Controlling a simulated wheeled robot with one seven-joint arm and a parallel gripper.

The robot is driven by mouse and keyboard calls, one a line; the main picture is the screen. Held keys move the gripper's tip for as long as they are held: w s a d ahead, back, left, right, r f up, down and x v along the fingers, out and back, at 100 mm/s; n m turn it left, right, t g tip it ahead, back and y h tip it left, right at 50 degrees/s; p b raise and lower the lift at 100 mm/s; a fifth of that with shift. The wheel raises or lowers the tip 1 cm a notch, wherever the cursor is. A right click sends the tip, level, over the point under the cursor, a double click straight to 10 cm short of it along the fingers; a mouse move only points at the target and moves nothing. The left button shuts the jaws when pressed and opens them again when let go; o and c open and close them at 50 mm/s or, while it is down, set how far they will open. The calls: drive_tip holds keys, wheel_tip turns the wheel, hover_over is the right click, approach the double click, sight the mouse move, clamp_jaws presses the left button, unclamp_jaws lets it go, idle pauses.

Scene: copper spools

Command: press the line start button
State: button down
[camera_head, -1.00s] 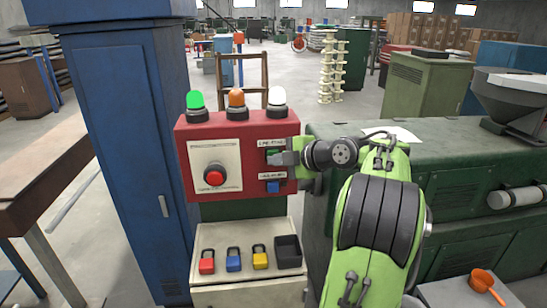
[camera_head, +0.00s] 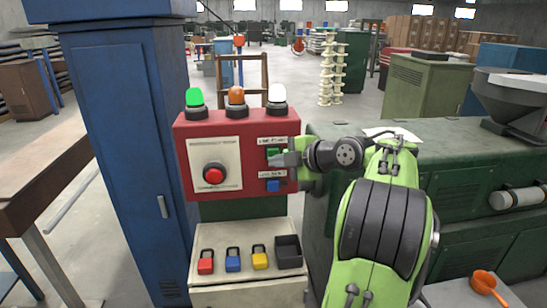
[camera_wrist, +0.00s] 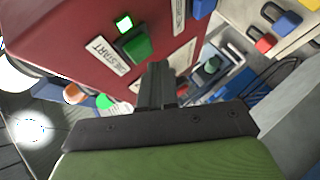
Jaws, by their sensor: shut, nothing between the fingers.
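The red control panel (camera_head: 250,132) carries a green button (camera_head: 272,153) beside a label, above a blue button (camera_head: 273,186). In the wrist view the green button (camera_wrist: 138,47) sits beside a label reading LINE START (camera_wrist: 106,54), and a small square light next to it glows green (camera_wrist: 124,24). My gripper (camera_head: 277,160) is shut and empty, reaching in from the right at the green button. In the wrist view its fingertips (camera_wrist: 156,68) are just beside the button's edge. I cannot tell whether they touch it.
A large red round button (camera_head: 214,174) is on the panel's left. Green, orange and white lamps (camera_head: 236,97) stand on top. Red, blue and yellow padlocks (camera_head: 233,260) lie on the shelf below. A blue cabinet (camera_head: 130,150) stands left; a green machine (camera_head: 470,160) is right.

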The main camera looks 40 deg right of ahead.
drive_tip(key=s+a+b, duration=0.1)
drive_tip(key=s, duration=0.1)
drive_tip(key=s+a+b, duration=0.2)
drive_tip(key=shift+s, duration=0.1)
drive_tip(key=shift+d, duration=0.1)
idle(0.8)
drive_tip(key=s+a+f+m+g, duration=0.2)
drive_tip(key=a+f+m, duration=0.15)
drive_tip(key=a, duration=0.75)
drive_tip(key=s+a+f+m+g, duration=0.15)
drive_tip(key=a+m, duration=0.35)
drive_tip(key=a, duration=0.6)
drive_tip(key=s+a+f+m+g, duration=0.1)
drive_tip(key=s+f+m+g, duration=0.1)
drive_tip(key=s, duration=0.5)
drive_tip(key=s+a+f+m+g+h, duration=0.1)
drive_tip(key=s+a+f+m+g, duration=0.1)
drive_tip(key=s+f+m, duration=0.3)
wheel_tip(320, 180, down, 2)
drive_tip(key=shift+s+a+f, duration=0.25)
drive_tip(key=shift+s+a, duration=0.05)
drive_tip(key=shift+s, duration=0.9)
